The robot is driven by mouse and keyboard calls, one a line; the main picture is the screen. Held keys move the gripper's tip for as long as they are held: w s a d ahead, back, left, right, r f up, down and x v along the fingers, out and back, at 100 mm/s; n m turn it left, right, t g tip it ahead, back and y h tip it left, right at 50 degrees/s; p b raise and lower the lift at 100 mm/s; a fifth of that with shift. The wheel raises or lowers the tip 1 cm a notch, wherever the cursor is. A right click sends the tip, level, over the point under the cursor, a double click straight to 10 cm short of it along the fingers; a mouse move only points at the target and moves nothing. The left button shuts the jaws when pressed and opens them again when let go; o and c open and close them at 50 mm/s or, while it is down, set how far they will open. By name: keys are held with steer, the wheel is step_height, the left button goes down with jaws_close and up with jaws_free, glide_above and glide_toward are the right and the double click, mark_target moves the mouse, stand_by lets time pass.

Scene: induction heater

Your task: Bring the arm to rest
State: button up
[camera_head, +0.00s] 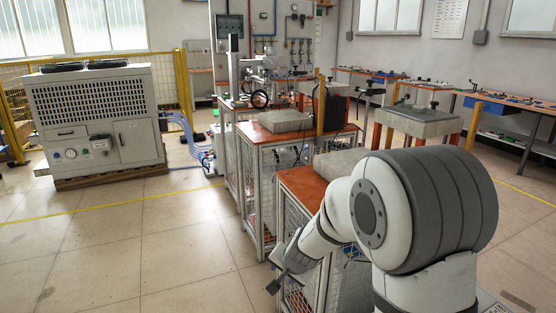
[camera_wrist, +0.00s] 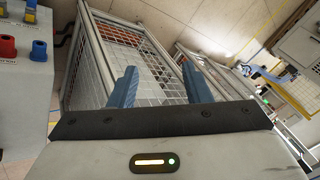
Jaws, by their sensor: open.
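My arm shows large at the lower right of the head view, white with a grey ribbed joint. It reaches left and down to my gripper (camera_head: 280,275), which hangs beside the near caged bench (camera_head: 310,182). In the wrist view, the two blue fingers of my gripper (camera_wrist: 160,90) stand well apart with nothing between them. Behind them is the white frame and wire mesh of the caged bench (camera_wrist: 135,45). The head view shows the fingers small and dark, and the lower arm partly hides the bench.
A grey chiller cabinet (camera_head: 95,120) stands on a pallet at left. Caged benches (camera_head: 275,135) with orange tops run back from my arm. The tiled floor (camera_head: 130,245) at left is clear. In the wrist view, a grey box with coloured connectors (camera_wrist: 25,80) is close at left.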

steer(key=s+d+r+n+g+h+p, duration=0.1)
steer(key=s+d+r+n+p, duration=0.2)
steer(key=s+r, duration=0.9)
steer(key=s+d+r+n+g+h+p, duration=0.1)
steer(key=s+d+r+n+g+p, duration=0.1)
steer(key=s+d+r+p, duration=0.6)
steer(key=s+d+r+n, duration=0.1)
steer(key=s+d+r, duration=0.1)
steer(key=s+r, duration=0.2)
steer(key=shift+s+d+h, duration=0.2)
steer(key=shift+s+h, duration=0.1)
steer(key=shift+s, duration=0.6)
